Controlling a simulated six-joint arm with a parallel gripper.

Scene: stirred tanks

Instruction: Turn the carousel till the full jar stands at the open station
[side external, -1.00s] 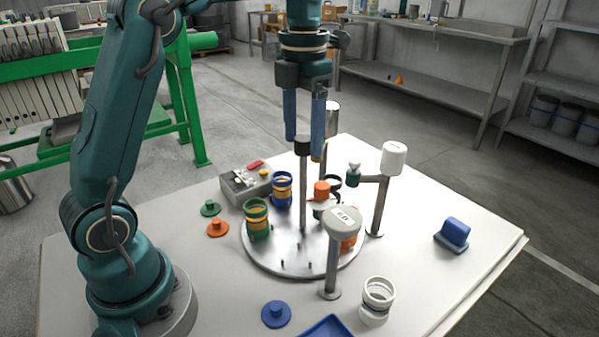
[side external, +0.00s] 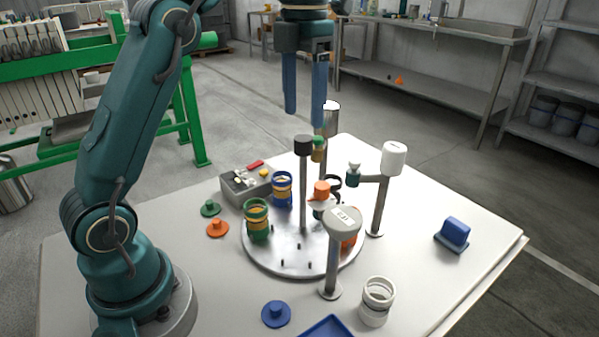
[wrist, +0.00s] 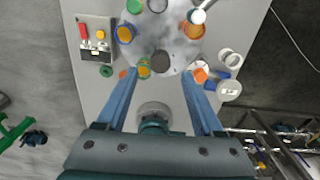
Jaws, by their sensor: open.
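The carousel (side external: 285,262) is a round metal plate on the table. A post with a black knob (side external: 303,145) rises from its middle. A green jar (side external: 257,222) with yellow bands stands at its near left, and a blue jar (side external: 282,188) stands behind that. An orange jar (side external: 349,241) is partly hidden by a station head (side external: 344,220), and a dark-rimmed jar (side external: 333,183) is at the back. I cannot tell which jar is full. My gripper (side external: 305,120) is open and empty above the knob, not touching it. In the wrist view the knob (wrist: 161,62) shows between the fingertips.
A second white-headed station (side external: 393,160) stands right, and a metal post (side external: 331,118) behind. A control box (side external: 246,186) is at the left. Loose lids, a white jar (side external: 377,300), a blue tray (side external: 326,328) and a blue block (side external: 453,234) lie around. The right tabletop is mostly clear.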

